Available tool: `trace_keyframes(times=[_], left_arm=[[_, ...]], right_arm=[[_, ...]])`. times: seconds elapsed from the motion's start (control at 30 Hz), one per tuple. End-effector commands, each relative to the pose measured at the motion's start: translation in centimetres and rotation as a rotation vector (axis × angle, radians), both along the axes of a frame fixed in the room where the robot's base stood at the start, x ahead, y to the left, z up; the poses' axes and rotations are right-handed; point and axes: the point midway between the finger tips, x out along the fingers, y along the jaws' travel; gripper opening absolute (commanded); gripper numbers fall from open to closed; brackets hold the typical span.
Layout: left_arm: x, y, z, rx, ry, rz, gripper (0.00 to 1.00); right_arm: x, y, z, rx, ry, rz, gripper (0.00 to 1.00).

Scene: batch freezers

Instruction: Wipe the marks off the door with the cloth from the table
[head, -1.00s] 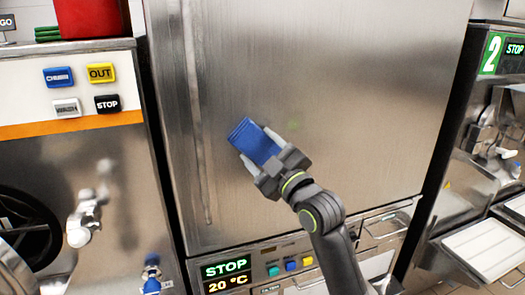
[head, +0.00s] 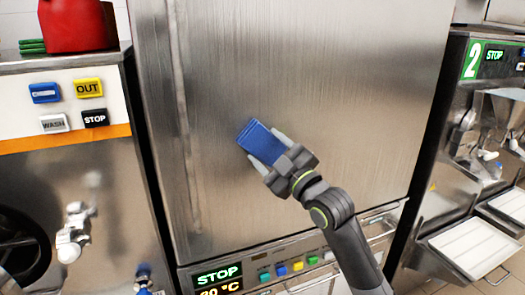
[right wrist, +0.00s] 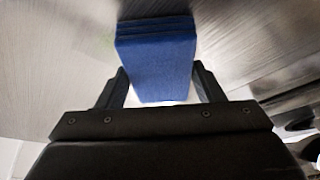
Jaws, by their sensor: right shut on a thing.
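The blue folded cloth (head: 258,141) is held in my right gripper (head: 269,150), in front of the steel door (head: 340,70). The gripper's two fingers are shut on the cloth's sides, with its folded end sticking out past them. In the right wrist view the cloth (right wrist: 155,62) stands out between the fingers, its far edge at or very near the door's surface; I cannot tell whether it touches. A very faint greenish tint shows on the door left of the cloth in that view. No clear mark shows in the head view. My left gripper is not in view.
Below the door is a panel with a STOP display (head: 218,277), coloured buttons and a handle. A machine with buttons (head: 88,87) and a red container (head: 76,25) on top stands at the left. Another machine with white trays (head: 473,252) stands at the right.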

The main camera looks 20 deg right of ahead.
Motion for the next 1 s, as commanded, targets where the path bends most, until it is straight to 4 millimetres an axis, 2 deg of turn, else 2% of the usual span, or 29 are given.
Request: trace_keyframes(times=[0.3, 0.57, 1.0], left_arm=[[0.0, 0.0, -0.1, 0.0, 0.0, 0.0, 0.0], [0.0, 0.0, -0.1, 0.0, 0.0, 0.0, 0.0], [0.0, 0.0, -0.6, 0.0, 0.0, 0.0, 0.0]], right_arm=[[0.4, -2.9, -0.1, -0.003, 0.002, -0.004, 0.43], [0.4, -3.8, -0.1, -0.003, 0.002, -0.004, 0.43], [0.4, -7.3, -0.1, -0.003, 0.003, -0.004, 0.43]])
